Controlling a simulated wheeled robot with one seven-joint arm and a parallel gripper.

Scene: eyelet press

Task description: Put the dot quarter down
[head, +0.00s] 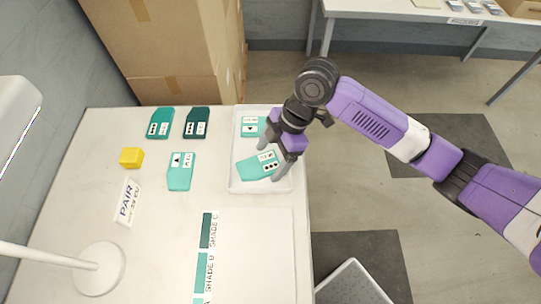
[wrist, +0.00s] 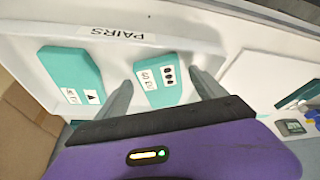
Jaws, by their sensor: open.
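A teal dot quarter (head: 252,169) with a white label of black dots lies in the white tray (head: 233,183) at the table's right edge. My gripper (head: 270,163) is over the tray, open, with a finger on either side of the piece. In the wrist view the dot quarter (wrist: 158,94) sits between the spread fingertips (wrist: 162,80), with a gap visible beside it. A second teal piece with a triangle mark (head: 249,130) lies behind it in the tray; it also shows left of the fingers in the wrist view (wrist: 70,70). The tray wall reads PAIRS (wrist: 117,34).
Teal pieces (head: 160,123) and (head: 181,172) and a dark teal piece (head: 196,122) lie left of the tray. A yellow cube (head: 131,157), a PAIR sign (head: 127,202), a lamp base (head: 98,268) and a shade strip (head: 205,232) are on the table. Cardboard boxes (head: 175,45) stand behind.

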